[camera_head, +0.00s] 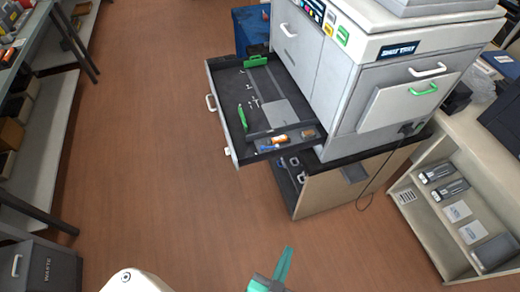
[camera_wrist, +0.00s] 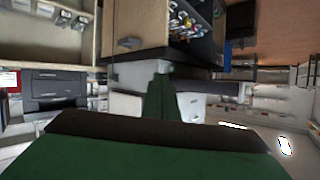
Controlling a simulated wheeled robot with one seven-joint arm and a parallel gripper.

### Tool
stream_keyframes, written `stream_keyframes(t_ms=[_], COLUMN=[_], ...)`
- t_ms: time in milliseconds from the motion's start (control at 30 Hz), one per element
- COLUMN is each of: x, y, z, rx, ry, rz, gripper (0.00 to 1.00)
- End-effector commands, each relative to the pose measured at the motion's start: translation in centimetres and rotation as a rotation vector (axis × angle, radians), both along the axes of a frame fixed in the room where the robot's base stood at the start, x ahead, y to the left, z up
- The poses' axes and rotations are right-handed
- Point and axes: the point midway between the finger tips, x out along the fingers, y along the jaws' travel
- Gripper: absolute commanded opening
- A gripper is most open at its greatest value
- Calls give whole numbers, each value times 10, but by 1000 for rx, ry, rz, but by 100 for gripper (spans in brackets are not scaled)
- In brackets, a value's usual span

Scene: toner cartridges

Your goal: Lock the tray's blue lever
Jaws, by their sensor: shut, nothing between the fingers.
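The dark tray (camera_head: 226,132) is pulled out from the left side of the large grey printer (camera_head: 318,75). A small blue part (camera_head: 265,148), which looks like the lever, sits in the tray's near corner beside an orange piece (camera_head: 280,139). It is too small for me to tell its position. My gripper (camera_head: 285,262) is at the bottom of the head view, shut and empty, well apart from the tray and nearer to me. Its green fingers (camera_wrist: 161,98) also show together in the wrist view. I cannot make out the blue part in the wrist view.
Two green parts stand in the tray, one at the left (camera_head: 242,117) and one at the back (camera_head: 256,61). The printer stands on a cabinet (camera_head: 335,187). The floor between is clear.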

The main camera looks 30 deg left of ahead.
Motion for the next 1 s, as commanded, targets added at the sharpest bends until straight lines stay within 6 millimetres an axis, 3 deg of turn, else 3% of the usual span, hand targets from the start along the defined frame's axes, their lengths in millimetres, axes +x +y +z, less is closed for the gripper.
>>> stream_keyframes(t_ms=[33,200,400,1000], x=[-16,-55,-79,-85], y=[-9,-30,-44,-47], z=[5,32,56,62], rx=[-9,-44,-80,-89], ry=[-12,-84,-141,-156], rz=[-16,-64,-113,-126], gripper=[0,0,0,0])
